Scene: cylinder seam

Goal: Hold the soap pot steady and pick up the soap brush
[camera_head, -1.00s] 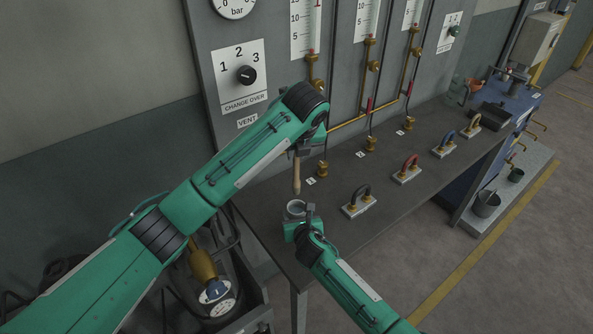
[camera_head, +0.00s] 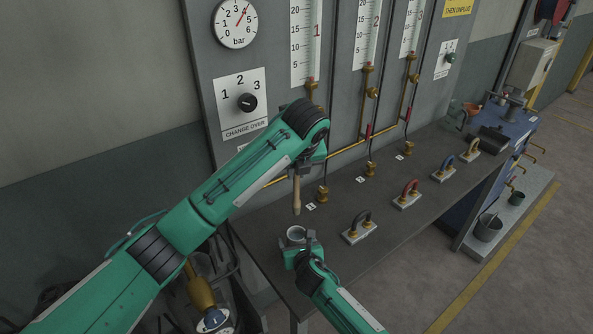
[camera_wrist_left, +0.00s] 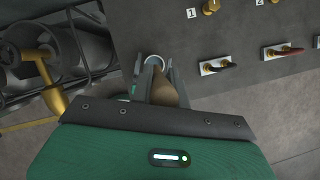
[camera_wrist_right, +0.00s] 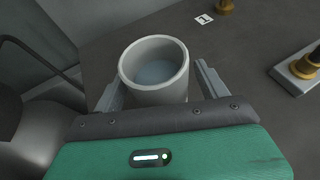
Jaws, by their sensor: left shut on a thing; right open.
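The soap pot (camera_head: 296,233) is a small grey cup standing upright near the front edge of the bench. In the right wrist view the pot (camera_wrist_right: 154,70) has something pale bluish inside. My right gripper (camera_head: 299,246) is open at the pot, one finger on either side, with a visible gap at the right finger. The soap brush (camera_head: 297,196) hangs upright with its wooden handle above the pot. My left gripper (camera_head: 298,170) is shut on the brush, which also shows in the left wrist view (camera_wrist_left: 165,88). The brush's bristles are hard to make out.
The dark bench (camera_head: 335,262) carries several horseshoe-shaped handles on pale blocks, the nearest dark one (camera_head: 360,227) just right of the pot. A gauge panel (camera_head: 270,75) with brass valves rises behind. A brass-fitted cylinder (camera_head: 200,293) stands left of the bench.

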